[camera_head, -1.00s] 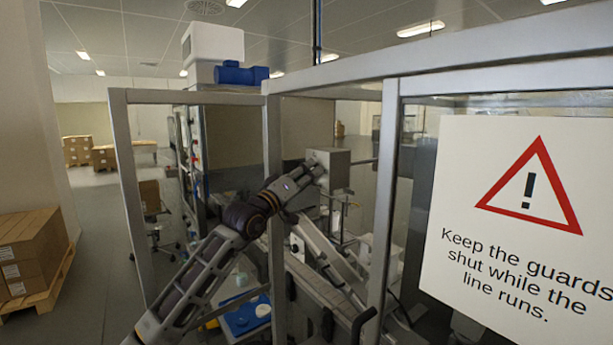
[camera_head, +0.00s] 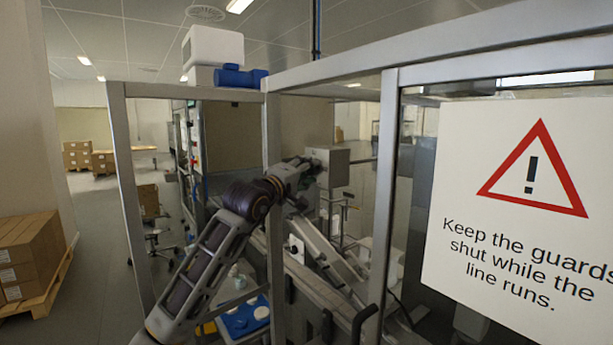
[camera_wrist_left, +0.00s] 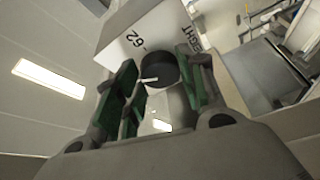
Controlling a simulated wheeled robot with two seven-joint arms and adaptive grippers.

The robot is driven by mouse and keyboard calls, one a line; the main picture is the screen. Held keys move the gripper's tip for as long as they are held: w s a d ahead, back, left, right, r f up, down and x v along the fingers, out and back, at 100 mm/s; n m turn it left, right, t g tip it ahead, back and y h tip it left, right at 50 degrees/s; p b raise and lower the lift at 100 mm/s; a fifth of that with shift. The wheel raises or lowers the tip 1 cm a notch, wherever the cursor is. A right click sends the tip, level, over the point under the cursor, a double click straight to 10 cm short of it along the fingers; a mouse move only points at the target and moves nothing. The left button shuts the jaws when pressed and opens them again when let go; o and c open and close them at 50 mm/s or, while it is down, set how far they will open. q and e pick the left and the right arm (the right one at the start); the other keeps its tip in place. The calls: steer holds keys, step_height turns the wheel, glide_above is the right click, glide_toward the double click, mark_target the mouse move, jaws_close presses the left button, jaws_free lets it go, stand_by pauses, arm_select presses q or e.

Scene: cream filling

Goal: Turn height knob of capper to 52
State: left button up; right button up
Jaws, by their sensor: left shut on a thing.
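The capper head is a grey box (camera_head: 334,167) inside the guard frame in the head view. In the left wrist view its pale housing (camera_wrist_left: 150,38) carries the marks "62" and part of a word ending in "GHT". The dark round height knob (camera_wrist_left: 158,70) with a white pointer line sits below these marks. My left gripper (camera_head: 310,166) reaches through the guard opening to the capper. In the left wrist view the green-padded fingers of my left gripper (camera_wrist_left: 160,88) stand either side of the knob and are shut on it. My right gripper is not in view.
Metal guard posts (camera_head: 272,190) stand close beside my left arm. A guard panel with a warning sign (camera_head: 510,210) fills the right. A conveyor (camera_head: 300,275) runs below the capper. A blue tray (camera_head: 245,317) lies low beside it. Boxes on a pallet (camera_head: 30,255) stand at left.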

arm_select(q)
steer(key=shift+r+n+g+y+b, duration=0.1)
steer(key=shift+n+g+y+b, duration=0.3)
steer(key=shift+n, duration=0.85)
steer(key=shift+r+n+g+y+b, duration=0.2)
steer(key=shift+n+g, duration=0.25)
steer(key=shift+n, duration=0.85)
steer(key=shift+r+n+g+y+b, duration=0.1)
steer(key=shift+n+g+y+b, duration=0.25)
steer(key=shift+n, duration=0.9)
steer(key=o, duration=1)
steer(key=shift+w+a, duration=0.1)
steer(key=shift+v, duration=6.05)
